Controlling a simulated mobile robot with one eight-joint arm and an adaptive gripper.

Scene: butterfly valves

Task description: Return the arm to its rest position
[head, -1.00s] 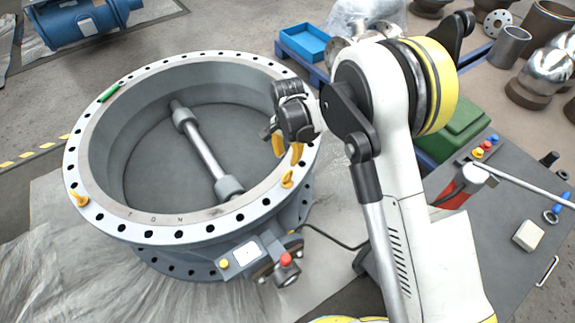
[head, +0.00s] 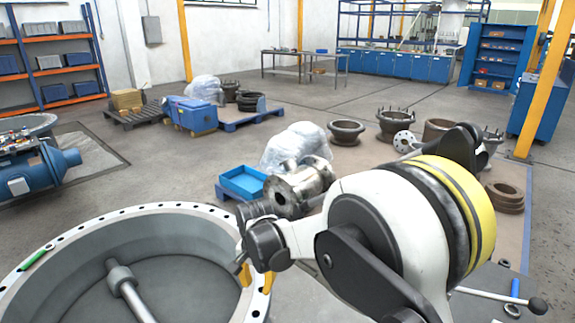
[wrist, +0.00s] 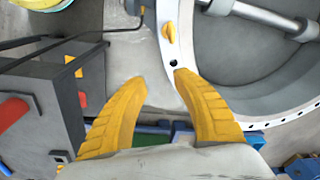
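My arm, white with a yellow and black joint, is folded at the right of the head view. My gripper (head: 254,278) hangs from it by the right rim of the large grey butterfly valve (head: 163,213). In the wrist view my gripper's two yellow fingers (wrist: 162,85) stand wide apart with nothing between them. The valve's white bolt-holed flange (wrist: 172,45) and its grey inside with the shaft (wrist: 265,15) show beyond the fingertips. A yellow lug (wrist: 169,30) sits on the flange.
A blue tray (head: 243,182) and a wrapped bundle (head: 297,149) stand behind the valve. A blue motor unit (head: 40,172) is at the left. A dark box with a red part (wrist: 12,113) is left of the fingers. Open floor lies toward the back.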

